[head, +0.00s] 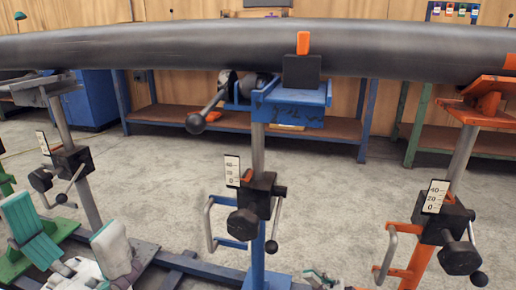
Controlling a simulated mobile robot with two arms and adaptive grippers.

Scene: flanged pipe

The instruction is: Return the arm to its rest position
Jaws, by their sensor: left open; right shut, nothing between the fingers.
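My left gripper (70,238) is at the lower left, its two teal-padded fingers spread wide with nothing between them. My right gripper (321,277) shows only as a small part at the bottom edge, right of the blue stand's foot; its fingers are together and hold nothing. Both are well below the large dark pipe (180,48), which spans the top of the view and lies across several stands. Most of both arms is out of view.
A blue stand (257,150) with clamp, handle and scale is in the middle. An orange stand (462,160) is at right, a grey-topped stand (62,120) at left. Workbenches (170,117) line the wooden wall. Concrete floor (155,180) is clear between stands.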

